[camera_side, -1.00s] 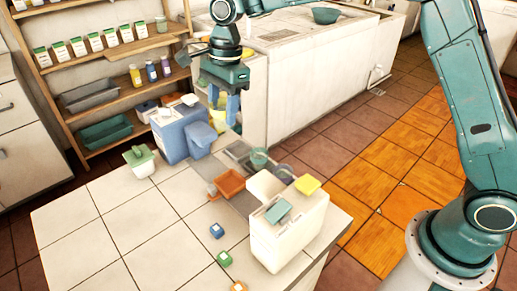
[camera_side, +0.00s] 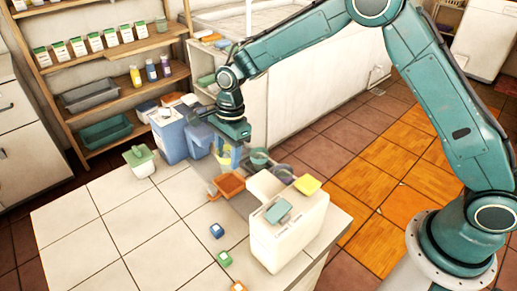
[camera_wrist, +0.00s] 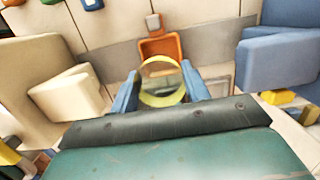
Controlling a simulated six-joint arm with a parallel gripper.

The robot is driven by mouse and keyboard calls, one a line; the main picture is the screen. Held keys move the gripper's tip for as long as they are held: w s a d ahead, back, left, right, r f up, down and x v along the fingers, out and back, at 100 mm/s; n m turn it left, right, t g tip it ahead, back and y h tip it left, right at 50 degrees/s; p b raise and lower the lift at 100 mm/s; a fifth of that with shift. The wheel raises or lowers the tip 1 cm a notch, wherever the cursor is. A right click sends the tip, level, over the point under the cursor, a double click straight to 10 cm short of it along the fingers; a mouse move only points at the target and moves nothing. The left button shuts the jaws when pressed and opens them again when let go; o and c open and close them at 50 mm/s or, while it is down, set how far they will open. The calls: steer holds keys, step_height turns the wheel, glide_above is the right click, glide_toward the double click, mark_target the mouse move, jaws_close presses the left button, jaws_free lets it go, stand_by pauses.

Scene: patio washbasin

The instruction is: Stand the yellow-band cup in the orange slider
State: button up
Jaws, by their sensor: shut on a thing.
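The yellow-band cup (camera_wrist: 161,82) is clear-walled with a yellow rim and sits between the two blue fingers of my gripper (camera_wrist: 161,88) in the wrist view. My gripper is shut on it. In the side view my gripper (camera_side: 227,152) points down with the cup (camera_side: 226,160) partly hidden between its fingers. The orange slider (camera_side: 229,184) is a shallow open tray just in front of the cup. It also shows in the wrist view (camera_wrist: 175,46), just beyond the cup's rim. I cannot tell the cup's exact height above the counter.
A white dispenser box (camera_side: 288,235) stands right of the slider, and a blue one (camera_side: 172,138) stands to the left. Other cups (camera_side: 259,157) are close behind the slider. Small coloured blocks (camera_side: 217,230) lie in front. The left tiled counter is mostly clear.

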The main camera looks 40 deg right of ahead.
steer(key=shift+f, duration=3.25)
steer(key=shift+f, duration=0.15)
steer(key=o, duration=1)
steer(key=shift+o, duration=0.2)
steer(key=r, duration=0.4)
steer(key=d+r, duration=0.1)
steer(key=r, duration=0.7)
steer(key=shift+d, duration=0.35)
steer(key=shift+r, duration=0.15)
steer(key=shift+r, duration=0.1)
